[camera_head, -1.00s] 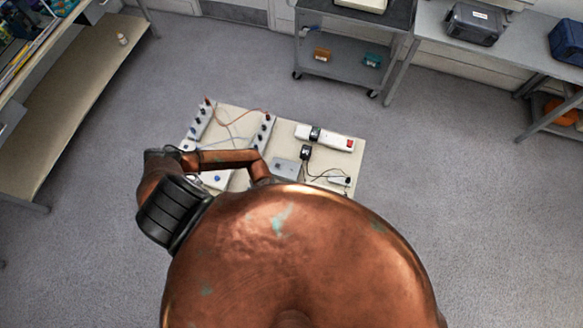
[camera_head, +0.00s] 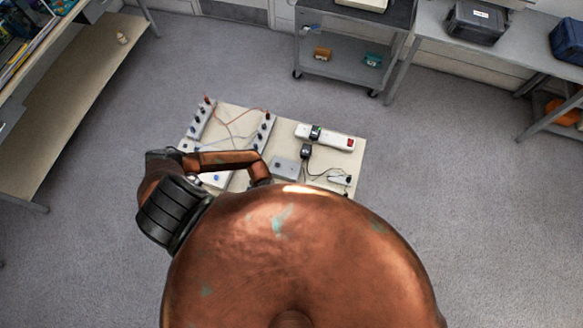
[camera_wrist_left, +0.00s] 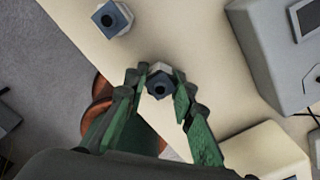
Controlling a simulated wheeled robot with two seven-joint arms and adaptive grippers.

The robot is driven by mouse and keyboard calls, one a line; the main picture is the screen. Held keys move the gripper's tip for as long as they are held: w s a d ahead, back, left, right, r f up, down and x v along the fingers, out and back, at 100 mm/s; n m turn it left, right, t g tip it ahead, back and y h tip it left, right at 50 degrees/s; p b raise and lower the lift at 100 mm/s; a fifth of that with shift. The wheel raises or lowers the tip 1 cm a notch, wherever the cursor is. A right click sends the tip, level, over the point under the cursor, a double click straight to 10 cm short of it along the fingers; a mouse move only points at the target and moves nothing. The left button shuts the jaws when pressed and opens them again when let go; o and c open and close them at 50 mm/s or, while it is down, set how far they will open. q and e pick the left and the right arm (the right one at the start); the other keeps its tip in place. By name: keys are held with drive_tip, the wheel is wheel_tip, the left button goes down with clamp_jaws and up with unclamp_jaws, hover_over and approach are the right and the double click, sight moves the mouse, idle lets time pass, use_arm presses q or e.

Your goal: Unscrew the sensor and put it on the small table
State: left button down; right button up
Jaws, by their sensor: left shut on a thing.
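In the head view the cream-topped table (camera_head: 284,138) stands on the grey floor, and my copper-coloured body hides the gripper and the sensor. I cannot tell whether this is the small table. My right gripper is in neither view.
In the wrist view, a similar blue-faced piece (camera_wrist_left: 112,18) stands at upper left and a grey box (camera_wrist_left: 265,50) at right. The head view shows a power strip (camera_head: 326,137), cables and a grey box (camera_head: 285,168) on the table.

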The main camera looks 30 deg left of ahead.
use_arm(q)
drive_tip(key=shift+f, duration=0.2)
drive_tip(key=c, duration=1.5)
unclamp_jaws()
drive_tip(key=shift+c, duration=0.2)
drive_tip(key=shift+r, duration=0.1)
drive_tip(key=shift+r+p, duration=1.3)
drive_tip(key=shift+r, duration=0.05)
drive_tip(key=shift+r+p, duration=0.75)
drive_tip(key=shift+r, duration=0.3)
